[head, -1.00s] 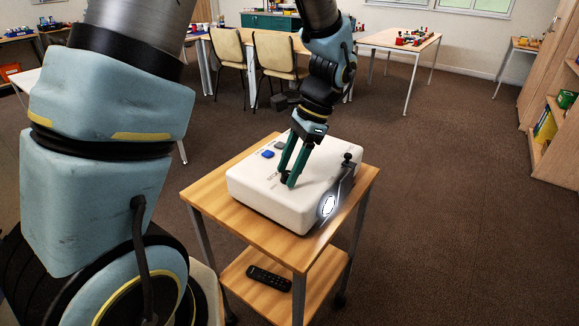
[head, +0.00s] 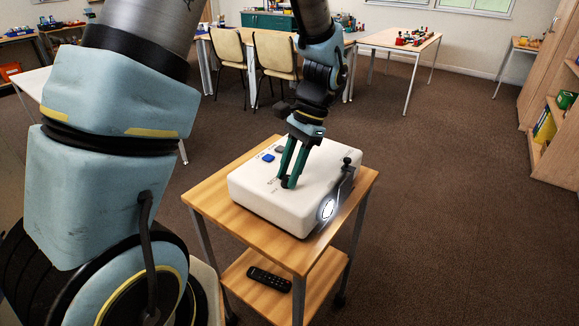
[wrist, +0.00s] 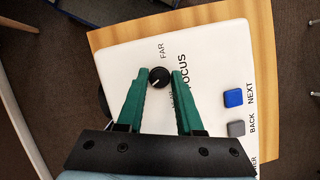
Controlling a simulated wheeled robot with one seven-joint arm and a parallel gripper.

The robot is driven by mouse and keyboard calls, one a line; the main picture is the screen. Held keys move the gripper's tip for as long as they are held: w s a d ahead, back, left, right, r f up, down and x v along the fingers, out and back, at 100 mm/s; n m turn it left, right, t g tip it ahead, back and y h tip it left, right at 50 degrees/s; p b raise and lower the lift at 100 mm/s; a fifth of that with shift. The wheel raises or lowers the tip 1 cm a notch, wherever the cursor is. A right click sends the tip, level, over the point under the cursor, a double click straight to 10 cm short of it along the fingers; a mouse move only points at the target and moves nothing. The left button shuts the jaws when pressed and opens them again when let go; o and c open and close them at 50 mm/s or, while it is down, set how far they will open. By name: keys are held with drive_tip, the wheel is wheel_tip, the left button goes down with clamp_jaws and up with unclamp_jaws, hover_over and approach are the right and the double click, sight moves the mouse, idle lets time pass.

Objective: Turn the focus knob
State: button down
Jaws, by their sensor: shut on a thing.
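The white projector (head: 325,165) stands on a small wooden table, its lens (head: 328,209) glowing at the front. In the wrist view the focus knob (wrist: 159,78) is a small round black knob with a white pointer mark aimed down and left. It sits on the projector top (wrist: 125,63) between the printed words FAR and a partly hidden NEAR, beside FOCUS. My gripper (wrist: 160,76) has its two green fingers on either side of the knob, shut on it. In the head view my gripper (head: 288,183) reaches down to the projector top, and the fingertips hide the knob.
A blue NEXT button (wrist: 233,97) and a grey BACK button (wrist: 236,129) lie close to the right finger. A black remote (head: 269,279) lies on the table's lower shelf. Chairs (head: 276,55) and tables stand behind; the floor at right is clear.

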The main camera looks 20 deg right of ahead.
drive_tip(key=c, duration=0.6)
unclamp_jaws()
drive_tip(key=shift+o, duration=0.2)
drive_tip(key=b+v, duration=0.1)
drive_tip(key=v, duration=1)
drive_tip(key=shift+b, duration=0.4)
drive_tip(key=shift+f, duration=0.1)
